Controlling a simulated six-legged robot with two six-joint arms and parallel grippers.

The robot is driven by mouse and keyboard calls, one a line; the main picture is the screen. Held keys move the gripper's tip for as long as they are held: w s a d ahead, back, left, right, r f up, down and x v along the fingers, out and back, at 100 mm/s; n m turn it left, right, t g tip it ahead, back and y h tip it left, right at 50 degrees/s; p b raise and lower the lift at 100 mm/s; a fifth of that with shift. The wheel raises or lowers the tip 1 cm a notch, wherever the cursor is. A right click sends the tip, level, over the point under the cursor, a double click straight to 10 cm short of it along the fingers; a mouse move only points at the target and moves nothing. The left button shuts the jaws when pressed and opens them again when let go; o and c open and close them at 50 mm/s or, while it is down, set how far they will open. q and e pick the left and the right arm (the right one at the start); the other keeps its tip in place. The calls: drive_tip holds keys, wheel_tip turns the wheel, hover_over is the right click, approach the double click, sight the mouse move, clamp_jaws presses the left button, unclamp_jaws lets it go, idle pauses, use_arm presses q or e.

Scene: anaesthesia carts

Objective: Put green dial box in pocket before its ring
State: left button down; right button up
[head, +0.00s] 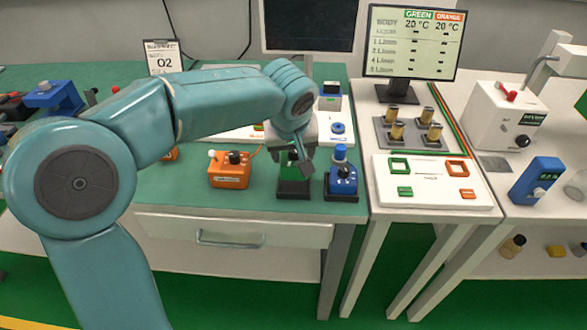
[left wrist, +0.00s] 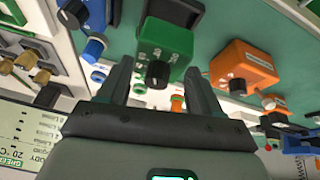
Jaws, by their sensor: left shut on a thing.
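My left gripper (head: 295,150) is at the right end of the near table. It is shut on the green dial box (left wrist: 163,36), which shows between the fingers in the left wrist view, with its black dial facing the camera. In the head view the box is mostly hidden by the gripper. A dark block (head: 293,189) shows just below the gripper; I cannot tell whether the box touches it. On a white board (head: 430,201) on the right table, a green square outline (head: 399,166) lies behind a smaller green mark (head: 404,191). My right gripper is not in view.
An orange dial box (head: 229,174) stands left of the gripper and a blue dial box (head: 342,182) close on its right. A gap separates the two tables. Brass posts (head: 397,131) stand behind the white board; a monitor (head: 411,45) stands farther back.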

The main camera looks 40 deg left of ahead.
sight(293, 163)
use_arm(q)
drive_tip(key=shift+f+b, duration=0.35)
drive_tip(key=shift+f, duration=1.85)
drive_tip(key=shift+f, duration=0.1)
drive_tip(key=shift+c, duration=0.8)
unclamp_jaws()
drive_tip(key=shift+d, duration=0.1)
drive_tip(key=p+v, duration=0.1)
drive_tip(key=v, duration=1.1)
drive_tip(key=shift+s, duration=0.1)
